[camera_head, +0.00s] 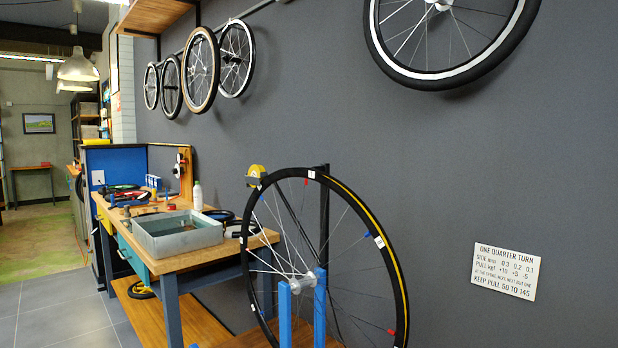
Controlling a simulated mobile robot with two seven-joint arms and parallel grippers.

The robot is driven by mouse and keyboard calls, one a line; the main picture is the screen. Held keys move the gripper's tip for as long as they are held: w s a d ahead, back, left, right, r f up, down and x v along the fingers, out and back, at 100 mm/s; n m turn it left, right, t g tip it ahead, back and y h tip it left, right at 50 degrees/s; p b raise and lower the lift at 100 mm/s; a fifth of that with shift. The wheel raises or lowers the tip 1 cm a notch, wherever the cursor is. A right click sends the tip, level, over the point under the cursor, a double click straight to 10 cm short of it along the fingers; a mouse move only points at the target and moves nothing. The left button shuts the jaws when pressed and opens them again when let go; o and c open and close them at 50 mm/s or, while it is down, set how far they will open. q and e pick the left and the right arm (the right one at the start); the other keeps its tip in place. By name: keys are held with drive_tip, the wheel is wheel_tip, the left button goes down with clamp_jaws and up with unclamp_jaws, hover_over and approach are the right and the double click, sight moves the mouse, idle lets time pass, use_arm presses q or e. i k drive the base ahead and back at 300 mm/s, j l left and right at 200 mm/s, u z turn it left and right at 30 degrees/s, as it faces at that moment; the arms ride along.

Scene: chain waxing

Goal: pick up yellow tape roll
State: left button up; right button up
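A small yellow object (256,171) with a dark lower part shows at the upper left of the large wheel's rim. I cannot tell whether it is a tape roll or whether it touches the rim. A yellow and dark ring-shaped item (141,290) lies on the low shelf under the workbench; it is too small to identify surely. The large black wheel (401,285) stands upright in a blue stand (285,315), with a yellow strip along its right rim. Neither of my grippers is in view.
The wooden workbench (163,265) holds a grey metal tray (178,240), a white bottle (197,195) and several tools. Wheels hang on the grey wall above. A white sign (504,272) is on the wall at right. Tiled floor (70,320) is clear at lower left.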

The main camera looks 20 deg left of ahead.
sight(254, 170)
drive_tip(key=j+z, duration=0.15)
drive_tip(key=z, duration=0.25)
drive_tip(key=j+z, duration=0.15)
drive_tip(key=z, duration=0.25)
drive_tip(key=j+z, duration=0.15)
drive_tip(key=z, duration=0.25)
drive_tip(key=j+z, duration=0.35)
drive_tip(key=k+j+z, duration=0.15)
drive_tip(key=j+z, duration=0.2)
drive_tip(key=j, duration=0.15)
drive_tip(key=k+j+z, duration=0.25)
drive_tip(key=j, duration=0.15)
drive_tip(key=k+j+z, duration=0.25)
drive_tip(key=j, duration=0.15)
drive_tip(key=k+j+z, duration=0.1)
drive_tip(key=k+j, duration=0.45)
drive_tip(key=j, duration=0.2)
drive_tip(key=k+j+z, duration=0.15)
drive_tip(key=k+j, duration=0.45)
drive_tip(key=j, duration=0.1)
